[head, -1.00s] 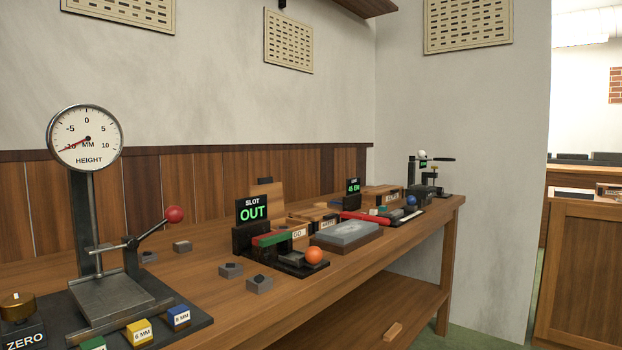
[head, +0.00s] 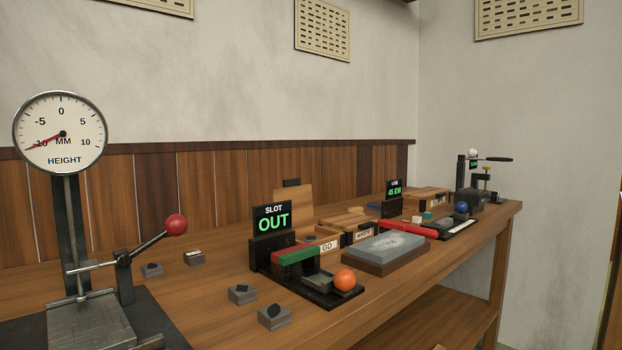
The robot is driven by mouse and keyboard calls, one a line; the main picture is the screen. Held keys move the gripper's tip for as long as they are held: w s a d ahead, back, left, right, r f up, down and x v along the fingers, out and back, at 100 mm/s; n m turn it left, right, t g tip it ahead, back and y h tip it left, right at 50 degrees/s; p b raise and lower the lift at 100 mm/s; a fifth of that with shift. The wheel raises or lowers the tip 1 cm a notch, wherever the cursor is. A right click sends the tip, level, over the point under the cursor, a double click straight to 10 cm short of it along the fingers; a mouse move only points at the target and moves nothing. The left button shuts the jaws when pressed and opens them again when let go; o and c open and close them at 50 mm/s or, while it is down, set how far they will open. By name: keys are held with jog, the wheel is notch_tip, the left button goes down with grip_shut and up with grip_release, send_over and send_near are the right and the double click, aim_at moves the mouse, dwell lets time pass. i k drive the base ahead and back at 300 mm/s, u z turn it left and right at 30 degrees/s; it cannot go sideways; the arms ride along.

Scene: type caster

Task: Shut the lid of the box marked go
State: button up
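The box marked GO (head: 328,245) stands on the bench behind the green-topped slot device, which hides part of its front. Its wooden lid (head: 293,207) stands upright at the back, so the box is open. Another wooden box (head: 366,233) with a white label, hard to read, sits right beside it to the right and looks closed. My gripper is not in view.
The slot device (head: 312,276) with its OUT sign and orange ball stands in front of the GO box. A grey stone block (head: 385,250) lies to its right. A height gauge (head: 62,135) stands at left. Small grey blocks (head: 275,317) lie on the bench (head: 210,300).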

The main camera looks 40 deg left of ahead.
aim_at(301, 196)
jog(key=i, duration=1.05)
jog(key=u, duration=1.95)
